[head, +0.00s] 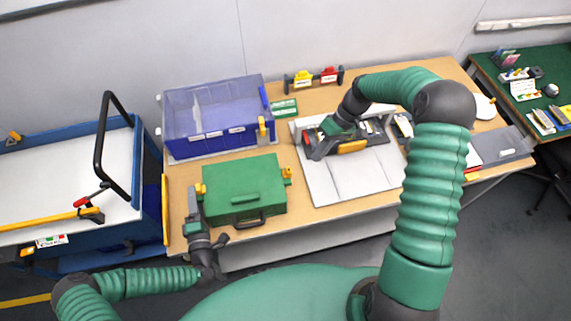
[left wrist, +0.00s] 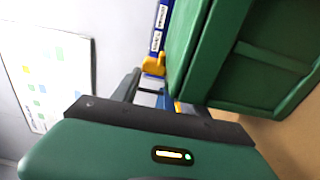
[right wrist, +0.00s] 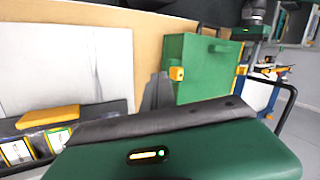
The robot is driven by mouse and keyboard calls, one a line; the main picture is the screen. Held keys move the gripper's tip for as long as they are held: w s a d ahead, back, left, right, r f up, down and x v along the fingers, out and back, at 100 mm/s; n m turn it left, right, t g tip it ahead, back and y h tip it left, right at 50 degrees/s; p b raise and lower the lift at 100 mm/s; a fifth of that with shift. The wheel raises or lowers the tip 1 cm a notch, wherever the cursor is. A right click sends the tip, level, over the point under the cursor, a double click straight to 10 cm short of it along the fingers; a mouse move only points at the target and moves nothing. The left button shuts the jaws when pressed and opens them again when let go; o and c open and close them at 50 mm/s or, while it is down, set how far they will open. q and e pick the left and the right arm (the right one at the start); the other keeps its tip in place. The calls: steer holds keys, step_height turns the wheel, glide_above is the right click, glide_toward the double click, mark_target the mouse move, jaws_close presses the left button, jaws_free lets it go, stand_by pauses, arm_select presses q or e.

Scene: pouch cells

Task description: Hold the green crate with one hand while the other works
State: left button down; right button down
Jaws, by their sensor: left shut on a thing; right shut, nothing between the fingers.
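The green crate (head: 243,187) stands lid shut on the table's left part, with a black handle in front and yellow latches on its sides. My left gripper (head: 194,203) is at its left side, shut on the crate's edge. In the left wrist view the crate (left wrist: 270,60) fills the upper right, and the exact contact at the fingers is partly hidden. My right gripper (head: 316,150) is shut and empty, above the white mat (head: 330,188) beside a dark tray (head: 372,130). The right wrist view shows the crate (right wrist: 203,65) beyond its fingers.
A blue clear-lidded bin (head: 215,115) stands behind the crate. A small holder with yellow and red items (head: 315,78) is at the table's back. A blue-framed cart (head: 70,175) is at left, and a grey box (head: 500,147) at the right. The mat's front is clear.

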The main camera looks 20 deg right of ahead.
arm_select(q)
steer(key=shift+d+f, duration=0.1)
steer(key=shift+d, duration=0.2)
arm_select(e)
steer(key=d+m+t+y, duration=0.2)
steer(key=d+m+y, duration=0.2)
steer(key=d, duration=0.3)
arm_select(q)
steer(key=shift+a, duration=0.35)
steer(key=shift+d, duration=0.15)
arm_select(e)
glide_toward(290, 170)
step_height(290, 170, down, 5)
steer(key=a, duration=0.3)
steer(key=shift+w+a+f, duration=0.2)
steer(key=shift+w+a, duration=0.05)
steer(key=shift+a, duration=0.15)
steer(key=shift+a, duration=0.1)
steer(key=shift+a, duration=1)
arm_select(q)
steer(key=shift+d, duration=0.1)
